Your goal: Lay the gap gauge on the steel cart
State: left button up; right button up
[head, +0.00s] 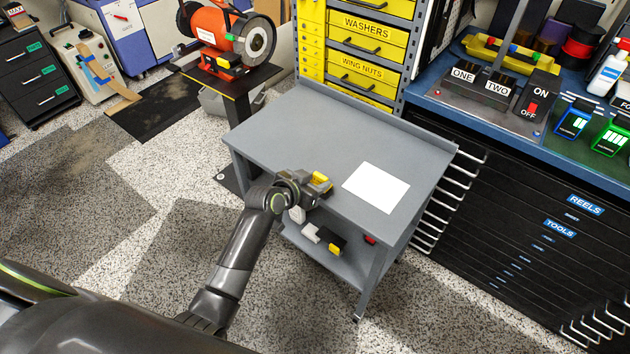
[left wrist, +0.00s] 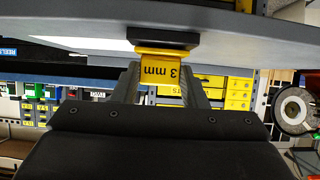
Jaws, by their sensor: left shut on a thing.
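The gap gauge (head: 320,181) is a small yellow and dark block at the near left edge of the steel cart (head: 300,125). My left gripper (head: 313,188) is shut on it. In the left wrist view the gauge (left wrist: 160,69) shows a yellow face marked "3 mm", upside down, between the two fingers (left wrist: 160,88), with a dark part against the grey cart top (left wrist: 255,28). I cannot tell whether the gauge touches the top. My right gripper is not in view.
A white sheet (head: 376,187) lies on the cart top to the right; the rest of the top is bare. The lower shelf holds a yellow and black block (head: 333,243) and smaller things. Yellow drawers (head: 370,45) and a blue bench (head: 480,112) stand behind.

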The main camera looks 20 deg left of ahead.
pick_arm(q)
jog(key=shift+f, duration=0.2)
jog(key=o, duration=1.3)
jog(key=v, duration=1.7)
jog(key=shift+s+r, duration=0.15)
jog(key=shift+s, duration=0.05)
